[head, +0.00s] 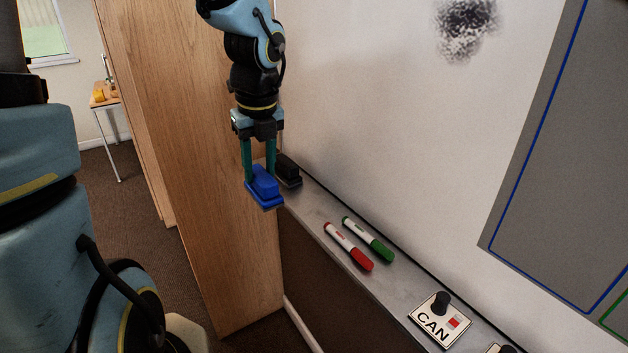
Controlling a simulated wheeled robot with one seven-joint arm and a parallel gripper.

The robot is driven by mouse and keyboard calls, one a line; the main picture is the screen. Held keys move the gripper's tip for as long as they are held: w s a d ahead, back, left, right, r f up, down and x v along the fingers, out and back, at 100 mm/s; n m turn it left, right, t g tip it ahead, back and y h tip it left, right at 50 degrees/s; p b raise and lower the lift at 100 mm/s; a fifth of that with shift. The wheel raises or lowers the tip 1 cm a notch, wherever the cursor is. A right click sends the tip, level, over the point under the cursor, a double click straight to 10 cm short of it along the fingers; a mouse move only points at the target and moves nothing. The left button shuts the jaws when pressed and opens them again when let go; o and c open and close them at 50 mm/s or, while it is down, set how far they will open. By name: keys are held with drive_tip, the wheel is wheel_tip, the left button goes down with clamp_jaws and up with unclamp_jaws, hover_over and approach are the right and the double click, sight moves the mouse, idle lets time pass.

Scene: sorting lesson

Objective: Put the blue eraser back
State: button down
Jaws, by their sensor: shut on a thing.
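The blue eraser (265,188) is between the two green fingers of my gripper (259,178), which is shut on it. The eraser is at the far left end of the grey ledge (318,232) under the whiteboard, by its front edge. I cannot tell whether it touches the ledge or hangs just above or in front of it. A black eraser (289,170) lies right behind it, against the board, partly hidden by my gripper.
A red marker (348,247) and a green marker (368,239) lie on the ledge. A knobbed "CAN" plate (439,319) is nearer to me, with another partly cut off. A wooden panel (185,150) stands left of the ledge. Ledge between eraser and markers is clear.

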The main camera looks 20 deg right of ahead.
drive_tip(key=w+d+p, duration=0.2)
drive_tip(key=d+p, duration=0.1)
drive_tip(key=d, duration=0.9)
drive_tip(key=f+p, duration=0.1)
drive_tip(key=f, duration=0.5)
drive_tip(key=shift+a+f, duration=0.1)
drive_tip(key=shift+a, duration=0.1)
drive_tip(key=shift+w+d+f, duration=0.15)
drive_tip(key=shift+f, duration=0.3)
drive_tip(key=shift+c, duration=2.3)
unclamp_jaws()
drive_tip(key=shift+r, duration=0.15)
